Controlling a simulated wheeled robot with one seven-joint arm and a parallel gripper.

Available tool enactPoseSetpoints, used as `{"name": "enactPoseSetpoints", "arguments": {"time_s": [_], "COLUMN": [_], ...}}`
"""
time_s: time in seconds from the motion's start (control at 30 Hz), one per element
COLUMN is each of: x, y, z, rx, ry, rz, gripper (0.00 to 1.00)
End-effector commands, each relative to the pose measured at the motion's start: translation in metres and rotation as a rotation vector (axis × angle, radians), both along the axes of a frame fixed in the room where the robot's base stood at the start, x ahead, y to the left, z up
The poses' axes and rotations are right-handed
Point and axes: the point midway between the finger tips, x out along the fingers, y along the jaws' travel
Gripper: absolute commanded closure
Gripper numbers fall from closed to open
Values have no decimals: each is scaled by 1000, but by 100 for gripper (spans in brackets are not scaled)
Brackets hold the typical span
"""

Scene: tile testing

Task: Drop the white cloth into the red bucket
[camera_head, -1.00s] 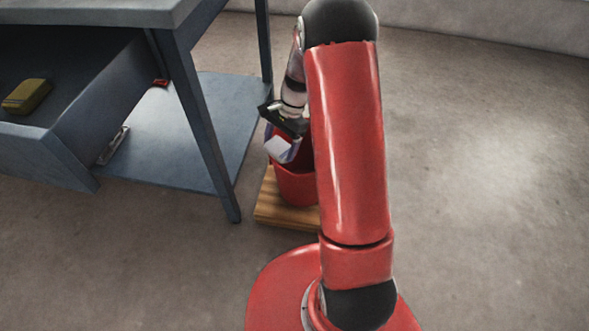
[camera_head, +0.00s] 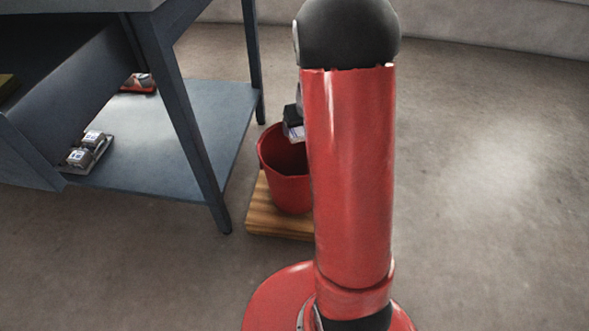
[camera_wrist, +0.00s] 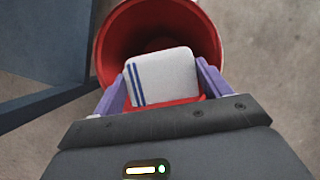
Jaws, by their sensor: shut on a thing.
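The white cloth (camera_wrist: 165,76) with blue stripes is held between the purple fingers of my gripper (camera_wrist: 160,84) in the wrist view. In that view the cloth overlaps the open mouth of the red bucket (camera_wrist: 108,45). In the head view the red bucket (camera_head: 290,192) stands upright, its right side hidden behind my arm. My gripper (camera_head: 293,131) and a small part of the cloth (camera_head: 296,134) show at the bucket's upper right rim. The height of the cloth over the rim is hard to tell. Something red shows just under the cloth in the wrist view.
The bucket stands on a wooden board (camera_head: 270,220) on the floor. A blue-grey table (camera_head: 182,110) with an open drawer (camera_head: 75,95) and lower shelf (camera_head: 165,180) stands to the left. Small items (camera_head: 88,150) lie on the shelf. Floor at the right is clear.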

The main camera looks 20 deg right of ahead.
Motion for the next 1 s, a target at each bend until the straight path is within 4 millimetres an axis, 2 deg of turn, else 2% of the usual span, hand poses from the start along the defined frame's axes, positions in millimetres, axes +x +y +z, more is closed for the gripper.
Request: {"name": "enactPoseSetpoints", "arguments": {"time_s": [0.5,0.87,0.9,1.0], "x": [0,0,0,0], "y": [0,0,0,0], "z": [-55,-57,-57,-57], "rx": [1,1,0,1], "ry": [0,0,0,0], "rz": [1,2,2,3], "gripper": [45,45,20,7]}}
